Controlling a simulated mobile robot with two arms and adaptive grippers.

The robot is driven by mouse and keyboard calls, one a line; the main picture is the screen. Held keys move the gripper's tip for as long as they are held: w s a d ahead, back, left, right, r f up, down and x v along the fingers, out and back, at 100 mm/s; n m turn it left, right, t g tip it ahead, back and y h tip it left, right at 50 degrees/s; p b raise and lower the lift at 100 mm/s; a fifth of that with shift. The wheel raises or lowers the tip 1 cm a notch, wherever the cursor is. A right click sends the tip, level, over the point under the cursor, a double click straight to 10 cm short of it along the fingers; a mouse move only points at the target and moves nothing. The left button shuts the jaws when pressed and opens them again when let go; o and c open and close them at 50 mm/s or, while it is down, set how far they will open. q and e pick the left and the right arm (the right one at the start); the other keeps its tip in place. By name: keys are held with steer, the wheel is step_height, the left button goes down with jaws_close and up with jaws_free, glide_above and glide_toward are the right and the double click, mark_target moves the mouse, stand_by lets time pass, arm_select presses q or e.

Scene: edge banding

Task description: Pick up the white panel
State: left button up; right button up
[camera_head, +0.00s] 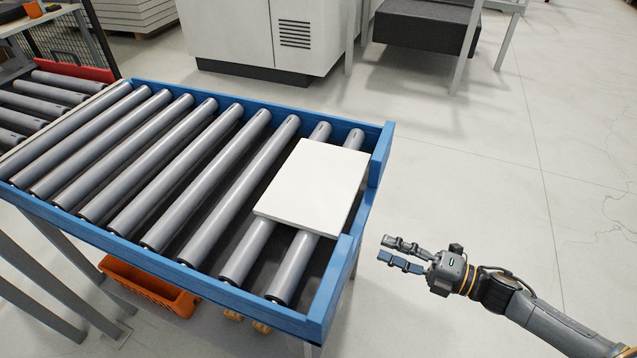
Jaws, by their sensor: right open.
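The white panel (313,186) lies flat on the grey rollers at the right end of the blue-framed roller conveyor (160,262). Its right edge is close to the frame's end, by a gap in the blue rim. My right gripper (401,254) is open and empty, to the right of the conveyor's end and apart from the panel. Its fingers point left towards the conveyor. My left gripper is not in view.
An orange bin (150,287) stands under the conveyor. A white cabinet (235,35) and a dark block (427,25) between grey legs stand behind. A second roller section (45,97) is at the far left. The floor to the right is clear.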

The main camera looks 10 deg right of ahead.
steer(key=p, duration=0.1)
glide_toward(336, 224)
steer(key=w+a+f, duration=0.1)
steer(key=w+a, duration=0.1)
steer(key=a, duration=0.1)
steer(key=p+x, duration=0.1)
steer(key=x, duration=0.2)
steer(key=p+x, duration=0.1)
steer(key=x, duration=0.1)
steer(key=shift+w+a+r+p, duration=0.1)
steer(key=shift+w+r+p, duration=0.15)
steer(key=shift+w+p, duration=0.1)
steer(key=shift+w+a+f, duration=0.15)
steer(key=shift+w+a, duration=0.1)
steer(key=shift+a, duration=0.05)
steer(key=shift+s, duration=0.1)
steer(key=shift+c, duration=0.2)
jaws_close()
